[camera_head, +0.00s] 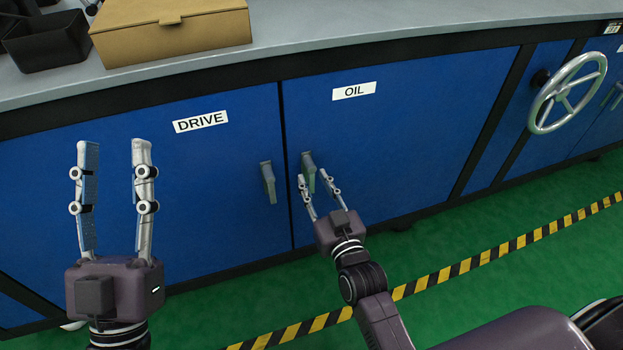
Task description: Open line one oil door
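The blue oil door (400,130) carries a white OIL label (354,91) and looks closed, flush with the cabinet front. Its grey handle (308,168) is near the door's left edge. My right gripper (314,180) is at this handle, with its fingers apart and one on either side of the handle's lower part. I cannot tell whether the fingers touch it. My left gripper (114,145) is open and empty, pointing up in front of the drive door (190,165).
The drive door has its own grey handle (268,183). A cardboard box (170,30) and a black bin (45,45) stand on the grey countertop (300,45). A handwheel (566,93) sticks out at right. Yellow-black tape (480,260) crosses the green floor.

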